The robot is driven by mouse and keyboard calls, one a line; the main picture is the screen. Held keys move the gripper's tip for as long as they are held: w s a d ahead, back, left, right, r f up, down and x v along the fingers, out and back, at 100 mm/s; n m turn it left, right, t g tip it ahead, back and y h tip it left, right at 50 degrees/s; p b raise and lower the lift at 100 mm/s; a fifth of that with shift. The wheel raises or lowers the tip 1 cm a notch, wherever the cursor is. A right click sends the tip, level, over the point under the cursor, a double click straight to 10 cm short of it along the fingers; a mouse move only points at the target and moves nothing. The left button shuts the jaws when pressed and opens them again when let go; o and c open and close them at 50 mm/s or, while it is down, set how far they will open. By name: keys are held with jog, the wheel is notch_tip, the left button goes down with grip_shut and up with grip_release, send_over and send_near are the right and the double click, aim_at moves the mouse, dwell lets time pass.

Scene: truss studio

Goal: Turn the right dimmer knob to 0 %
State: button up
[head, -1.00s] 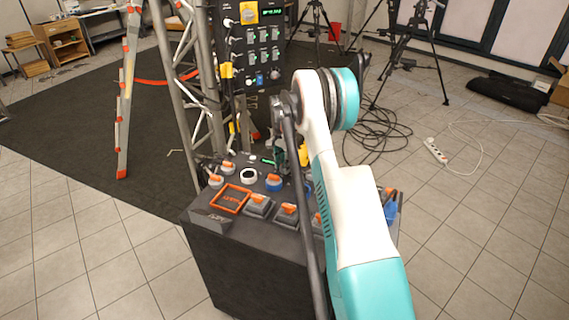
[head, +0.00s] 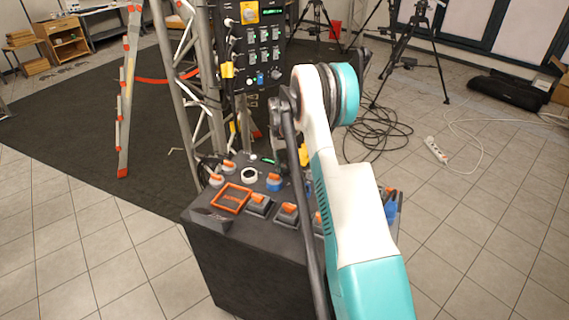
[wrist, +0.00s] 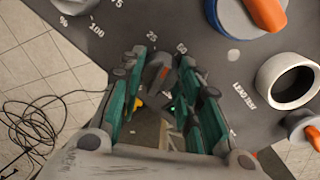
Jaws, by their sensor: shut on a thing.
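Printed numbers 25 and 50 stand on the panel beside this knob. The fingers hide most of the knob, so its exact setting cannot be read. In the head view my arm hides the gripper and the knob. The dark sloped control panel (head: 205,216) shows below and left of my arm.
A blue knob with an orange pointer (wrist: 230,20) and a white ring (wrist: 288,80) stand close by on the panel. An orange frame (head: 231,198) and several switches sit at its front. An upright panel (head: 264,50) with a green display rises behind. Cables (head: 375,125) lie on the floor.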

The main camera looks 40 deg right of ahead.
jog(key=n, duration=0.5)
jog(key=shift+n, duration=0.3)
jog(key=n, duration=0.9)
jog(key=shift+s+n+t, duration=0.1)
jog(key=shift+n+t, duration=0.2)
jog(key=shift+n, duration=2.4)
jog(key=o, duration=1)
jog(key=shift+o, duration=0.2)
